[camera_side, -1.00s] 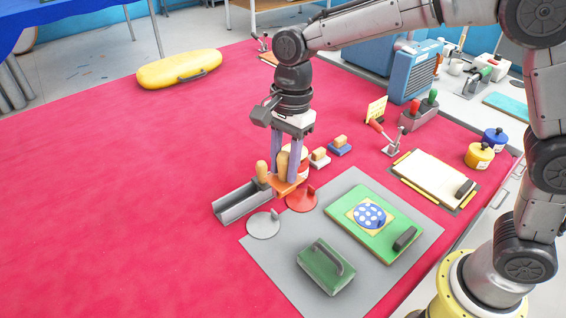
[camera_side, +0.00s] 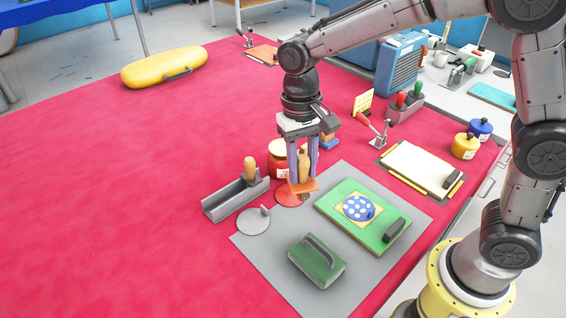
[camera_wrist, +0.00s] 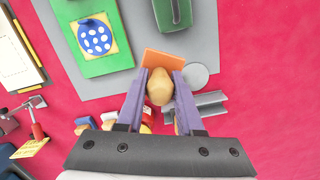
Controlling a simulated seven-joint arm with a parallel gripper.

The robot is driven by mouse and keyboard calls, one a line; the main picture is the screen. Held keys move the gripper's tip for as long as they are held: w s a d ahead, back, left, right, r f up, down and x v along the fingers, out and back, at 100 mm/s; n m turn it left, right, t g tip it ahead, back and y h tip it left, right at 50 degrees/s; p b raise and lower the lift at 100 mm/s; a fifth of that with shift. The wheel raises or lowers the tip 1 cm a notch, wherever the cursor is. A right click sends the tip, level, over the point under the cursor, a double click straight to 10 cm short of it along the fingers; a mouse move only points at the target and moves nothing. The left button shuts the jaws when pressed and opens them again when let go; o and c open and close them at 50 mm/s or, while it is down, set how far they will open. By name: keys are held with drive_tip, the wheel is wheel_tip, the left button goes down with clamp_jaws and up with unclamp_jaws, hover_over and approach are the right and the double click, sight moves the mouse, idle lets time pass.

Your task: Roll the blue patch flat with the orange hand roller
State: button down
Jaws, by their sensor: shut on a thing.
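The blue patch (camera_side: 359,208) is round with white dots and sits on a tan square on the green board (camera_side: 335,200). In the wrist view the patch (camera_wrist: 95,36) is at upper left. My gripper (camera_side: 302,178) is shut on the wooden handle of an orange-headed tool (camera_side: 304,186); it also shows in the wrist view (camera_wrist: 164,66).
The grey trough (camera_side: 228,202) and grey disc (camera_side: 253,222) lie to the left. A dark block (camera_side: 395,230) and a green handled block (camera_side: 317,262) lie on the right and front of the grey mat (camera_side: 385,268). A red jar (camera_side: 278,160) stands behind my gripper.

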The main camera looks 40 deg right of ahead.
drive_tip(key=s+d+f+n, duration=0.2)
drive_tip(key=s+d+n, duration=0.45)
drive_tip(key=d, duration=0.35)
drive_tip(key=shift+m+h, duration=0.3)
drive_tip(key=shift+m, duration=0.05)
drive_tip(key=shift+s+d+f, duration=0.1)
drive_tip(key=shift+d+f, duration=0.05)
drive_tip(key=shift+f, duration=2.9)
drive_tip(key=shift+f, duration=0.6)
